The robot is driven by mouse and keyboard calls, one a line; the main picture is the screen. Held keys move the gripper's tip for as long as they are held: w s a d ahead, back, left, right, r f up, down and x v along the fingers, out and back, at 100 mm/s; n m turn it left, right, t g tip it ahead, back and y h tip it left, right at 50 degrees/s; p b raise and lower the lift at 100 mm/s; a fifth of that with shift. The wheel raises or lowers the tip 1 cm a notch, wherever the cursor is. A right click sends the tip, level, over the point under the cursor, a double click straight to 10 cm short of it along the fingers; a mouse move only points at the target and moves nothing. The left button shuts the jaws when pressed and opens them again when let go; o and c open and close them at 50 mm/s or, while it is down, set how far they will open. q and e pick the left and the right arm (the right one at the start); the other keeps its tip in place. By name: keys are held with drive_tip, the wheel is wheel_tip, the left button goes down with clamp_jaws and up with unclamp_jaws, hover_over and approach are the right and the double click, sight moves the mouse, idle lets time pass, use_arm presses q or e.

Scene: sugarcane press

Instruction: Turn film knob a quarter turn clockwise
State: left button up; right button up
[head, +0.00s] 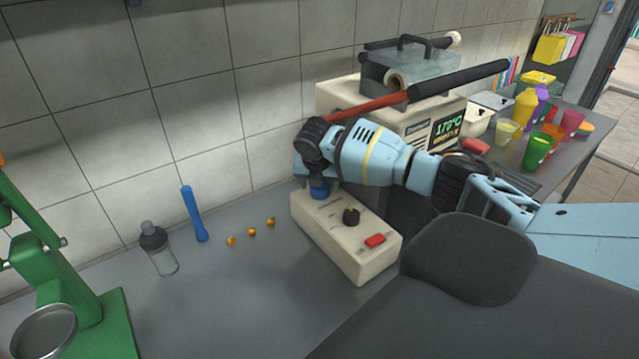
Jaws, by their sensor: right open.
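The cream control box (375,262) lies on the grey counter in front of the sealing machine (335,96). On its top are a black knob (351,216) and a red switch (375,240). I cannot read the labels, so I cannot tell for sure which knob is the film knob. My right gripper (318,186) is open over the box's far left end, behind and left of the black knob. It points down, and its blue fingers hide that end of the box. I cannot tell whether they touch anything there. My left gripper is not in view.
A blue stick (195,214), a clear shaker bottle (160,252) and three small orange pieces (251,232) are left of the box. A green press (80,310) stands at far left. Colourful cups (537,151) stand at the right.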

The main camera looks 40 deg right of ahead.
drive_tip(key=c, duration=1)
